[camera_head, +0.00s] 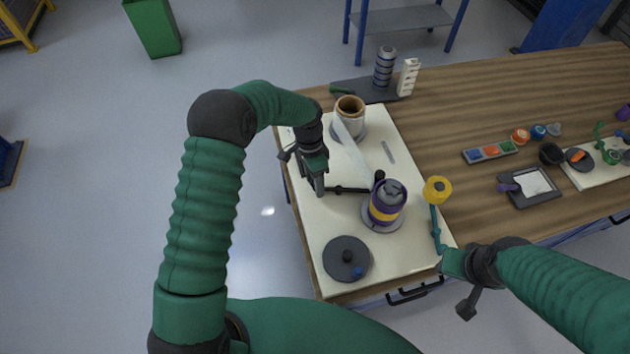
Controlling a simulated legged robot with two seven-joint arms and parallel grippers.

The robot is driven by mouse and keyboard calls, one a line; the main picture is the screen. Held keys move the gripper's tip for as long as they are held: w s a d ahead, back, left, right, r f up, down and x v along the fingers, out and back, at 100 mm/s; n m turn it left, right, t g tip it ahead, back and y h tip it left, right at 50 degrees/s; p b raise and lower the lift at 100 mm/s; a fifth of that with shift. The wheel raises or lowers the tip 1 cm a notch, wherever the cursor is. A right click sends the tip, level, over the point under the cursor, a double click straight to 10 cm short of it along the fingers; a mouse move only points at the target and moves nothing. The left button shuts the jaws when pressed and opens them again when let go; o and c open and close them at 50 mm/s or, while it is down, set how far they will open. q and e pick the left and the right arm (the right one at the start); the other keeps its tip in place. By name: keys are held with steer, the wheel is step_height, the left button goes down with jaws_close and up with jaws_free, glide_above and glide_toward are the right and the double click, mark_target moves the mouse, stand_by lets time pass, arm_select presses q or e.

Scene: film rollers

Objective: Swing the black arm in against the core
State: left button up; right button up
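The thin black arm (349,190) lies low over the white board. Its right end has a dark knob (379,176) close beside the purple and yellow cylinder (386,213); I cannot tell whether they touch. The cylinder stands upright on a grey round base and looks like the core. My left gripper (319,187) points down at the black arm's left end; whether its fingers are shut on it is unclear. My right gripper (447,256) is at the board's right front edge, by the lower end of a green rod with a yellow round head (437,190); its fingers are unclear.
A brown-rimmed pale roll (350,106) stands at the board's back, with a translucent strip (352,147) running forward from it. A dark disc (347,258) lies at the front. A dark tray (368,90) with stacked parts sits behind. Small parts lie on the wooden table at right.

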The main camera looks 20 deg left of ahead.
arm_select(q)
step_height(320, 180, up, 16)
steer(key=w+a, duration=0.2)
steer(key=shift+w+a+r+b, duration=0.15)
steer(key=shift+r+b, duration=0.1)
steer(key=shift+b, duration=0.1)
steer(key=s+f+n+t, duration=0.2)
steer(key=s+n, duration=0.2)
steer(key=s, duration=0.6)
steer(key=s+f+n+t+y, duration=0.1)
steer(key=s+n, duration=0.4)
steer(key=s, duration=0.5)
step_height(320, 180, down, 2)
steer(key=shift+s+f+t+y, duration=0.2)
steer(key=shift+s+t+y, duration=0.15)
steer(key=shift+t, duration=0.25)
steer(key=shift+a, duration=0.1)
